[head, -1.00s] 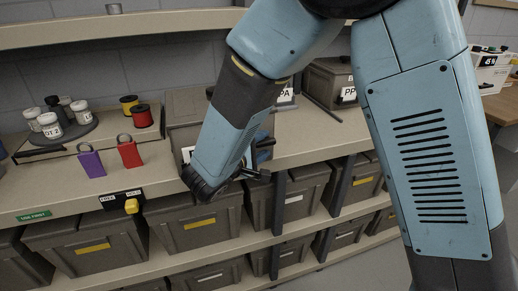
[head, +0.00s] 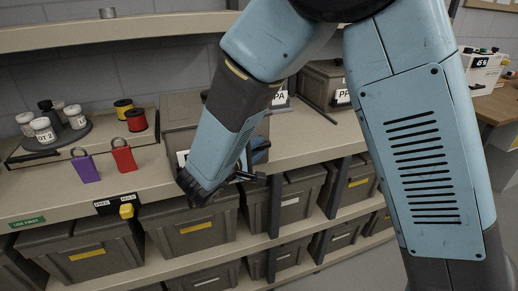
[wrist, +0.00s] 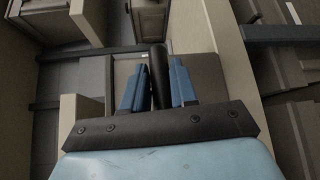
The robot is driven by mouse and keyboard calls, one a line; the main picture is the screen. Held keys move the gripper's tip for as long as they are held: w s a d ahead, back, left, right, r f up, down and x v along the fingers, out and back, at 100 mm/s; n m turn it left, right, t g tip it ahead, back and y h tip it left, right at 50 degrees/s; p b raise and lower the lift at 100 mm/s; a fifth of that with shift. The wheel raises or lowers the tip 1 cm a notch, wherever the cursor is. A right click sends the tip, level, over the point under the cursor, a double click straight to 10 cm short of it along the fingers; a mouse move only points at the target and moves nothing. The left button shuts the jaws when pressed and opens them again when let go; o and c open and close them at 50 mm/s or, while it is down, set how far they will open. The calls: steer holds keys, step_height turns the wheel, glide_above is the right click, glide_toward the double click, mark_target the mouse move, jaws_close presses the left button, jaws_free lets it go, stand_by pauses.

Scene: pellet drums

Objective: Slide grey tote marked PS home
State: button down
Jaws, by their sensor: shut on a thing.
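A grey tote (head: 180,112) stands on the middle shelf behind my forearm. Only a corner of its white label (head: 182,158) shows, so I cannot read it. My gripper (head: 260,152) is at the tote's front, its blue fingers partly hidden by my arm in the head view. In the wrist view my gripper (wrist: 156,88) has its two blue fingers on either side of an upright black bar (wrist: 158,70), shut on it. The tote's grey surface (wrist: 207,75) lies just behind the fingers. The bar looks like the tote's handle; its ends are partly hidden.
Totes marked PA (head: 280,97) and PP (head: 342,96) stand to the right. A purple padlock (head: 84,167), a red padlock (head: 123,158), spools (head: 137,120) and a round tray of jars (head: 48,135) are to the left. More lidded bins (head: 192,228) fill the shelf below.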

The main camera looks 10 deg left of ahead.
stand_by(0.3)
steer(key=shift+w+a, duration=0.55)
steer(key=shift+w, duration=0.3)
steer(key=shift+w+a, duration=0.5)
steer(key=shift+w, duration=0.35)
steer(key=shift+w+a, duration=0.55)
steer(key=shift+w, duration=0.3)
steer(key=shift+w+a, duration=0.5)
steer(key=shift+w, duration=0.35)
steer(key=shift+w+a, duration=0.55)
steer(key=shift+w, duration=0.3)
steer(key=shift+w+a, duration=0.5)
steer(key=shift+w, duration=0.35)
steer(key=shift+w+a, duration=0.5)
steer(key=shift+w, duration=0.35)
steer(key=shift+w+a, duration=0.55)
steer(key=shift+w, duration=0.35)
steer(key=shift+w+a, duration=0.5)
steer(key=shift+w, duration=0.35)
steer(key=shift+w+a+f, duration=0.1)
steer(key=shift+w+a, duration=0.45)
steer(key=shift+w, duration=0.3)
steer(key=shift+w+a+r, duration=0.1)
steer(key=shift+w+a, duration=0.4)
steer(key=shift+w, duration=0.3)
steer(key=shift+w+a+f, duration=0.1)
steer(key=shift+w+a, duration=0.45)
steer(key=shift+w, duration=0.45)
